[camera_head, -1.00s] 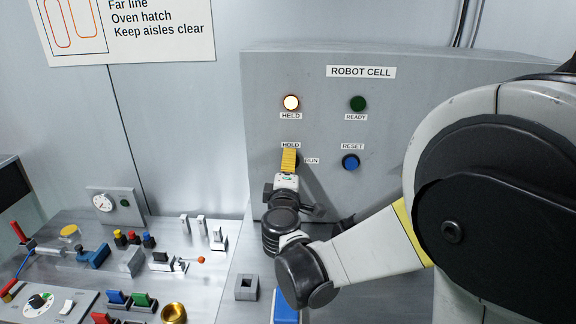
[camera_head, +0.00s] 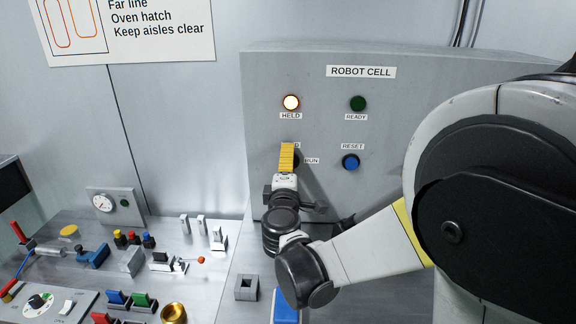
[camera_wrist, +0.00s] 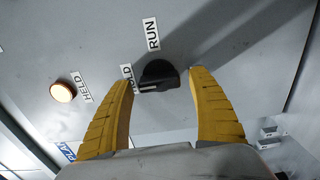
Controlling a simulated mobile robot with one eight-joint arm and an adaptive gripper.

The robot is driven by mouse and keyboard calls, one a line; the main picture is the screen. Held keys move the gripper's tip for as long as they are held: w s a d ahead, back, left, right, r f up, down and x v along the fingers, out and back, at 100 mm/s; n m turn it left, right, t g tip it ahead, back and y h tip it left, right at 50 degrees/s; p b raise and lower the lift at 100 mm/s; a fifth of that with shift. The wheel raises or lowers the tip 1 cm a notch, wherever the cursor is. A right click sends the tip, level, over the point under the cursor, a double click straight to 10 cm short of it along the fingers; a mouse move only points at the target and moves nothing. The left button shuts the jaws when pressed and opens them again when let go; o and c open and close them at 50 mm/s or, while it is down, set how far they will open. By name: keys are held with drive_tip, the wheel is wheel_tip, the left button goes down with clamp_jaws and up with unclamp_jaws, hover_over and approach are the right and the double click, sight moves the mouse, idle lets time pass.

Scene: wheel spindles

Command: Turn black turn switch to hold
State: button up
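The black turn switch (camera_wrist: 160,74) is on the grey panel, between the HOLD label (camera_wrist: 127,74) and the RUN label (camera_wrist: 151,34) in the wrist view. Its white mark points left in that view, toward the HOLD side. My gripper (camera_wrist: 163,78) has its two yellow fingers spread, with the switch between and just beyond the tips. I see no clear contact. In the head view, my gripper (camera_head: 287,146) hides most of the switch (camera_head: 296,160) and part of the HOLD label.
The HELD lamp (camera_head: 291,102) glows; the green READY lamp (camera_head: 358,103) looks unlit. A blue RESET button (camera_head: 351,162) is right of the switch. A bench (camera_head: 215,285) with several small controls lies at lower left.

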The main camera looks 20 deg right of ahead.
drive_tip(key=v, duration=1.2)
drive_tip(key=s+d+f+m+g, duration=0.5)
drive_tip(key=s+d+m+g, duration=0.15)
drive_tip(key=d+m, duration=0.2)
drive_tip(key=s+a+f+m+g+y, duration=0.2)
drive_tip(key=s+m, duration=0.1)
drive_tip(key=s, duration=0.3)
drive_tip(key=s+a+f+m+g+y, duration=0.1)
drive_tip(key=s+a+f+m+y, duration=0.1)
drive_tip(key=s, duration=0.4)
drive_tip(key=shift+s+a+m+g+y, duration=0.3)
drive_tip(key=shift+m+y, duration=0.25)
drive_tip(key=shift+y, duration=0.25)
